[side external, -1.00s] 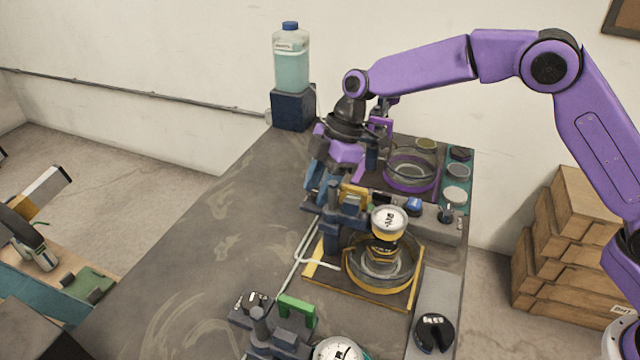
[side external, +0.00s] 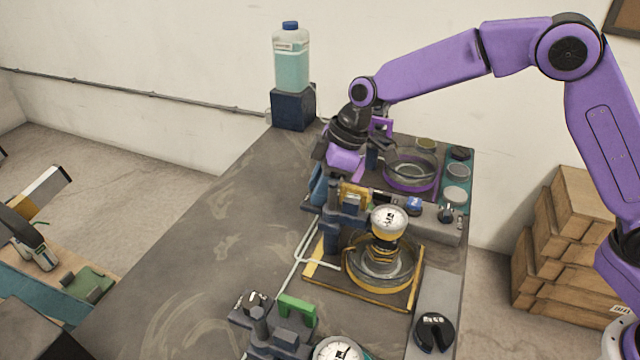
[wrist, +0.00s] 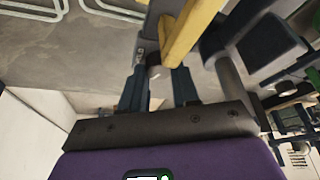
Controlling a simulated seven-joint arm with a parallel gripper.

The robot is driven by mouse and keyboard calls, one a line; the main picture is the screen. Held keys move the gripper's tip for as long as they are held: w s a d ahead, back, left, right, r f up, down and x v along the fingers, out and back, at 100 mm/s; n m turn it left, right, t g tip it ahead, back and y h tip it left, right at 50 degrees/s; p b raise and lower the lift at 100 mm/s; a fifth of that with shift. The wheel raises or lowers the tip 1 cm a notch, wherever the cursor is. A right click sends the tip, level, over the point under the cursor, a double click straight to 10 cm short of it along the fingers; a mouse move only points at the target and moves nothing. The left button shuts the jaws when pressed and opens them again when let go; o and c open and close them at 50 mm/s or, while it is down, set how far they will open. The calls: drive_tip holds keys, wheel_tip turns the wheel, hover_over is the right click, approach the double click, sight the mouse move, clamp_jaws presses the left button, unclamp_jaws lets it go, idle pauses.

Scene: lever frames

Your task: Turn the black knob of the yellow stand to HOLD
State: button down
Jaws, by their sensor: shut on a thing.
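The yellow stand (side external: 317,270) is in the middle of the bench in the side view, with a yellow-trimmed base, a grey-blue post, a yellow block (side external: 356,195) and a round white dial. My gripper (side external: 318,196) is at its upper left, pointing down beside the post. In the wrist view my gripper (wrist: 157,78) is shut on a small dark part with a pale end, apparently the black knob (wrist: 153,71). A yellow bar (wrist: 188,32) runs close to the fingers. In the side view the knob is hidden by my gripper, and its HOLD mark cannot be read.
A purple-ringed stand (side external: 410,187) is behind the yellow one. A green-marked stand (side external: 297,308) with another dial is in front. A bottle (side external: 291,62) stands on a dark block at the back. A black dial knob (side external: 434,333) is front right. The bench's left side is clear.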

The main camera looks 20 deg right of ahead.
drive_tip(key=shift+m, duration=0.3)
drive_tip(key=c, duration=1.1)
unclamp_jaws()
drive_tip(key=shift+r, duration=0.15)
drive_tip(key=v, duration=1.7)
drive_tip(key=shift+s, duration=0.25)
drive_tip(key=shift+d, duration=0.1)
